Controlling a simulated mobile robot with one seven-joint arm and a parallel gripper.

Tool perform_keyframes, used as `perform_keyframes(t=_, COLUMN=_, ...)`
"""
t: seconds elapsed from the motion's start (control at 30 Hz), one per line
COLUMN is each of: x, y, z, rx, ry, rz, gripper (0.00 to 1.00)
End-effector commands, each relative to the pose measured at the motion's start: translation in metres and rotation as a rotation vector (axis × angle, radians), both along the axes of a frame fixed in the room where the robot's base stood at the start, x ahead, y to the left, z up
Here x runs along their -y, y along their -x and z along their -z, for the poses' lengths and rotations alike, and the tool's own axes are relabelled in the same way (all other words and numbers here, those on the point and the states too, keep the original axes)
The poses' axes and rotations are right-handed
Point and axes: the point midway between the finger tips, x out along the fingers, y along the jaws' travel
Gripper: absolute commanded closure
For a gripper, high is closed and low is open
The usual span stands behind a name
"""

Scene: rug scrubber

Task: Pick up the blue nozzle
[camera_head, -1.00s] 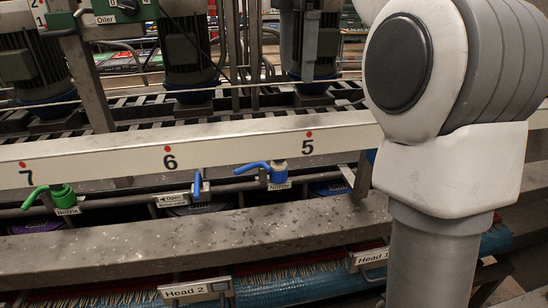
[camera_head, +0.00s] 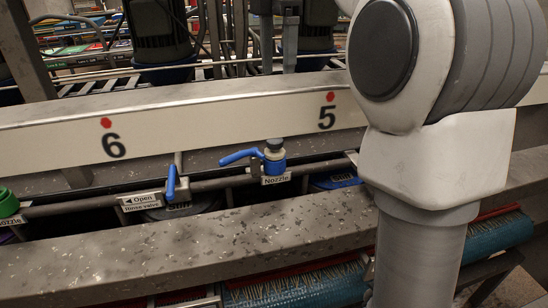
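The blue nozzle (camera_head: 273,160) sits on the grey pipe behind the front beam, below the panel number 5. Its blue spout points left, it has a dark grey cap, and a "Nozzle" label is below it. My arm fills the right side of the head view. My gripper is out of view.
A blue valve handle (camera_head: 171,183) with an "Open / Rinse valve" label is left of the nozzle. A green nozzle (camera_head: 8,203) is cut off at the left edge. The wide front beam (camera_head: 250,236) runs before the pipe. The white numbered panel (camera_head: 220,116) runs behind. A blue brush roller (camera_head: 300,288) lies below.

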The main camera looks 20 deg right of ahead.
Motion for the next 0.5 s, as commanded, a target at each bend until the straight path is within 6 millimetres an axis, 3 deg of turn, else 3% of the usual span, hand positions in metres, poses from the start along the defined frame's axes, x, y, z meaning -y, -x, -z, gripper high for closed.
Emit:
perform_keyframes(t=0.03, x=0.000, y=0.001, z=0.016, rx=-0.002, ry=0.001, rz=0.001, gripper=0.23)
perform_keyframes(t=0.3, x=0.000, y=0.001, z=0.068, rx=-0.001, ry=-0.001, rz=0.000, gripper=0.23)
perform_keyframes(t=0.5, x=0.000, y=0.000, z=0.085, rx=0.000, ry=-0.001, rz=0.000, gripper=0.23)
